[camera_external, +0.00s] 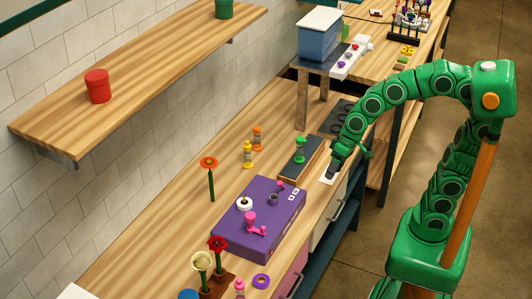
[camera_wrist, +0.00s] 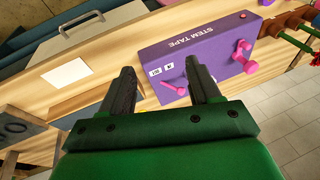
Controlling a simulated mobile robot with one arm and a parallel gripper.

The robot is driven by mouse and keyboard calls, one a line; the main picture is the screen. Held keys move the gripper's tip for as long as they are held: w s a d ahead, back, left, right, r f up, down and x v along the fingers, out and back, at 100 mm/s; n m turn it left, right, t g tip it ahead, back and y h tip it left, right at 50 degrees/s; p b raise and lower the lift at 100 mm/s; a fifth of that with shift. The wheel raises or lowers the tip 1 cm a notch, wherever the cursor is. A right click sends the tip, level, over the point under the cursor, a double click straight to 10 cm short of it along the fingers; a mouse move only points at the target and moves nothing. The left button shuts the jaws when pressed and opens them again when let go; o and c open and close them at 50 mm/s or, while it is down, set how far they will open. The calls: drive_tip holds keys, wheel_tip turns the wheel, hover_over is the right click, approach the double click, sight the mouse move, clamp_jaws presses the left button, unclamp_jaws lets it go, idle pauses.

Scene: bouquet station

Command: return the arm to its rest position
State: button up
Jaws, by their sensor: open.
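My green arm reaches over the far-right edge of the wooden bench. Its gripper (camera_external: 333,168) hangs low near a small white card (camera_external: 326,176) at the bench's front edge. In the wrist view my gripper (camera_wrist: 158,67) shows two dark fingers spread apart with nothing between them. The purple stem tape box (camera_wrist: 205,58) lies beyond the fingers in that view, and the white card (camera_wrist: 66,73) lies left of them. I cannot tell the exact height of the fingertips above the bench.
The purple box (camera_external: 258,222) sits mid-bench, with an orange flower (camera_external: 209,165) upright behind it. A blue bin (camera_external: 319,40) stands behind. The floor (camera_external: 425,125) right of the bench is clear.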

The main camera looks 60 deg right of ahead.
drive_tip(key=s+d+f+g+h, duration=0.1)
drive_tip(key=s+d+g, duration=0.1)
drive_tip(key=s+d, duration=0.4)
drive_tip(key=s+d+f+n+g+h, duration=0.1)
drive_tip(key=s+d+f+g, duration=0.1)
drive_tip(key=s+d, duration=0.5)
drive_tip(key=s, duration=0.6)
drive_tip(key=shift+d+f+h, duration=0.15)
drive_tip(key=shift+f+h, duration=0.1)
drive_tip(key=shift+h, duration=0.05)
